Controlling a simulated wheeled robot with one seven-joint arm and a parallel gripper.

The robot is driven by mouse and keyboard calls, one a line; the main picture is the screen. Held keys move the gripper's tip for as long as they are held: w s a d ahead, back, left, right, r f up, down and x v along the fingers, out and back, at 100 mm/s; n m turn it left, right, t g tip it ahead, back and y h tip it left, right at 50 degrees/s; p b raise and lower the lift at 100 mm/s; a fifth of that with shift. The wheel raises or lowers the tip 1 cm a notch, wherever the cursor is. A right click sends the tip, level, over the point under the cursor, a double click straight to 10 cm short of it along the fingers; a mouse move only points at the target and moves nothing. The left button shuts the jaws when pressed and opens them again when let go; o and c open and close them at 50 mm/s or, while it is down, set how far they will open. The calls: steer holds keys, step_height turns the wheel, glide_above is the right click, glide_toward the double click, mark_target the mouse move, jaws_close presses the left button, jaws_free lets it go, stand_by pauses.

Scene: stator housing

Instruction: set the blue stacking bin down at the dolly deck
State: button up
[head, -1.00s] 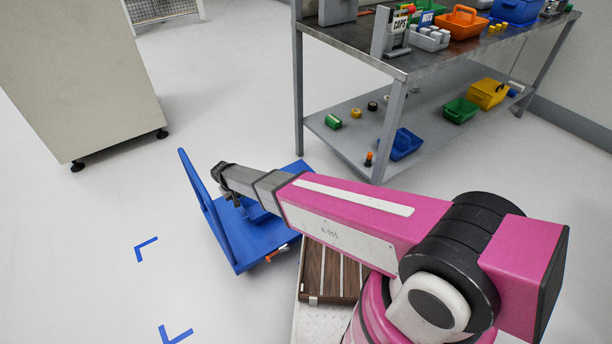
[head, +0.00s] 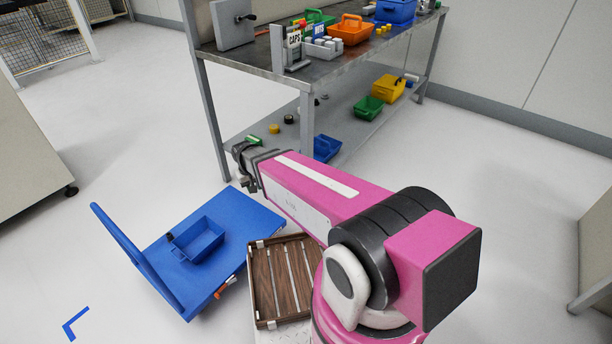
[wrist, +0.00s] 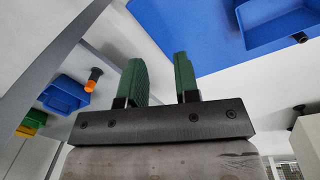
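The blue stacking bin (head: 198,240) sits upright and empty on the blue dolly deck (head: 228,222), towards the dolly's upright handle panel. Part of the bin (wrist: 275,18) also shows at the top right of the wrist view, with the deck (wrist: 190,25) around it. My gripper (head: 247,182) is off to the right of the dolly, beyond the deck's far corner in the head view and apart from the bin. In the wrist view its two green-padded fingers (wrist: 160,78) are spread with nothing between them.
A workbench (head: 345,62) holds bins and a caps holder on top. Its lower shelf (head: 290,140) carries another blue bin (head: 326,147), a green bin (head: 368,107) and a yellow bin (head: 388,88). A slatted wooden tray (head: 283,285) lies right of the dolly. Floor left of the dolly is clear.

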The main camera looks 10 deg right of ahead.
steer(key=s+d+r+m, duration=0.1)
steer(key=s+d+r, duration=0.2)
steer(key=d, duration=0.6)
steer(key=s+d+r+m+y, duration=0.1)
steer(key=s+d+r, duration=0.3)
steer(key=d, duration=0.6)
steer(key=shift+d+r+m, duration=0.2)
steer(key=shift+r+m, duration=0.3)
steer(key=shift+r, duration=0.2)
steer(key=shift+s, duration=0.15)
